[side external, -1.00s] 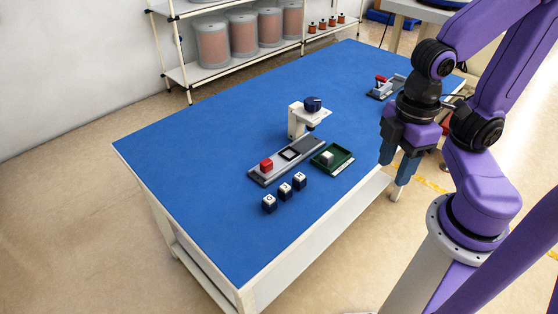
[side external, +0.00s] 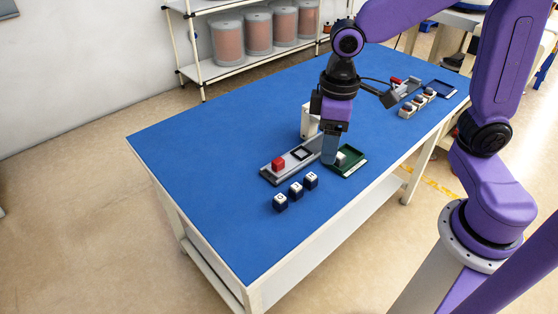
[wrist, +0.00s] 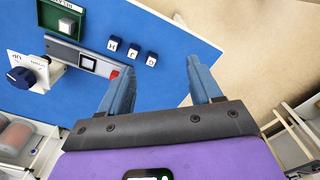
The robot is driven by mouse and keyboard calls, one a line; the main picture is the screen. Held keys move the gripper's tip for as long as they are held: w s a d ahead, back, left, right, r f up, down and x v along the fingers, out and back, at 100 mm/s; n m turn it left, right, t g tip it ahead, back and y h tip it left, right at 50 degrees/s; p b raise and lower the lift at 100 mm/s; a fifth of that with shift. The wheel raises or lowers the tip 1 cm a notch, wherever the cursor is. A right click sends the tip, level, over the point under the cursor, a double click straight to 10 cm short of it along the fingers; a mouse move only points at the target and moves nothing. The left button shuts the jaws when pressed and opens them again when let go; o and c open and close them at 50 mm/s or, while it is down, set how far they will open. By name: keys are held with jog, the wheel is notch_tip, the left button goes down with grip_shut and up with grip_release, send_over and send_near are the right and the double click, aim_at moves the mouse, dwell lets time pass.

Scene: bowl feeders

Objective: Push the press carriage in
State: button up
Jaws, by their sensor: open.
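The press has a long grey rail (side external: 270,176) on the blue table, with a white post (side external: 308,122) at its far end. The carriage on the rail has a red block (side external: 278,163) at its near end and a black square frame (side external: 302,153) further back, clear of the post. In the wrist view, the red block (wrist: 114,74), black frame (wrist: 87,63) and dark blue press knob (wrist: 20,77) are visible.
A green tray (side external: 352,170) with a white-topped piece lies right of the rail. Several dark cubes with white lettered tops (side external: 296,190) stand in a row in front. A second fixture with a red handle (side external: 397,84) and a blue tray (side external: 444,90) are at the back right. The table's left is clear.

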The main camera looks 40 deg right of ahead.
jog(key=w+d+f+m, duration=0.1)
jog(key=w+f+m, duration=0.25)
jog(key=w, duration=0.85)
jog(key=m, duration=0.4)
send_near(278, 160)
notch_tip(278, 160, down, 10)
jog(key=shift+a+f, duration=0.1)
jog(key=shift+a, duration=0.05)
